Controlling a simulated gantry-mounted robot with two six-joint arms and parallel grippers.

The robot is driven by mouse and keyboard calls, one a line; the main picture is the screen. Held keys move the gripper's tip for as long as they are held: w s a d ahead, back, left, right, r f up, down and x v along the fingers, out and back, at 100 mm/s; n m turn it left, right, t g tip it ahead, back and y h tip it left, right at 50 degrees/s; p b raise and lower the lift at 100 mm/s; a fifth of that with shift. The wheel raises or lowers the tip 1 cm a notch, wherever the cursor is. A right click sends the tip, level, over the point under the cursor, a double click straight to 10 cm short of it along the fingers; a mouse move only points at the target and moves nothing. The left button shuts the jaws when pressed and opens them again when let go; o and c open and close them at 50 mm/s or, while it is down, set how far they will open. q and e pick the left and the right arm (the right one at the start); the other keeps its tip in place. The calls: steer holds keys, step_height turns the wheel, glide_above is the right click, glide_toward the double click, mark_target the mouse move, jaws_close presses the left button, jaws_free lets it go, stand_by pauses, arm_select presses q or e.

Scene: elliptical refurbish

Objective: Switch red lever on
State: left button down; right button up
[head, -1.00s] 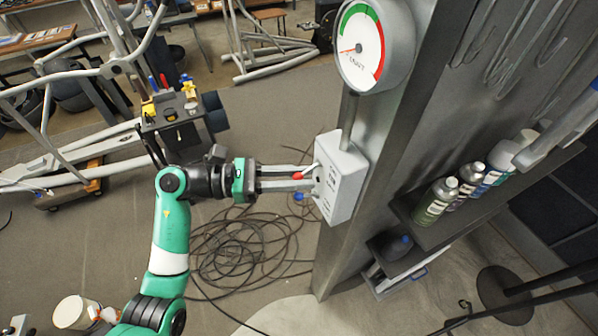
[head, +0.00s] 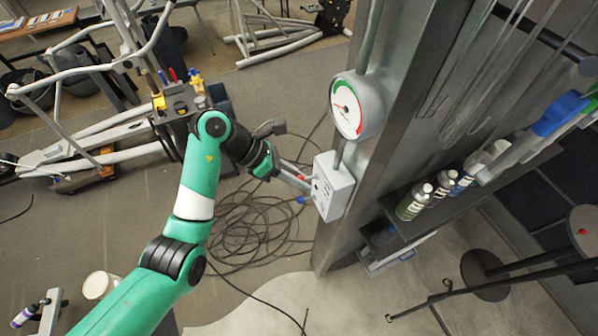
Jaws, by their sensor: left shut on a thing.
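The pale grey switch box (head: 333,187) is fixed to the metal post, with a conduit rising from its top. The red lever knob (head: 301,178) is on its left side, partly hidden by my left gripper (head: 298,180). That gripper reaches in from the left and is shut on the red lever. A blue knob (head: 300,199) sits just below it, apart from the fingers. The round gauge (head: 352,106) above the box has a green and red scale.
Several spray cans (head: 414,202) stand on the shelf at the right. A coil of black cable (head: 245,225) lies on the floor below my left arm. A machine frame (head: 100,75) and a tool holder (head: 178,103) are at the left.

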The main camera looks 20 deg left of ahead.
arm_select(q)
steer(key=shift+w+d+r+g+y+p, duration=0.1)
steer(key=shift+r+g+y+p, duration=0.3)
steer(key=shift+g+p, duration=0.15)
arm_select(e)
steer(key=shift+r, duration=0.8)
arm_select(q)
steer(key=shift+f, duration=0.1)
steer(key=c, duration=0.7)
jaws_free()
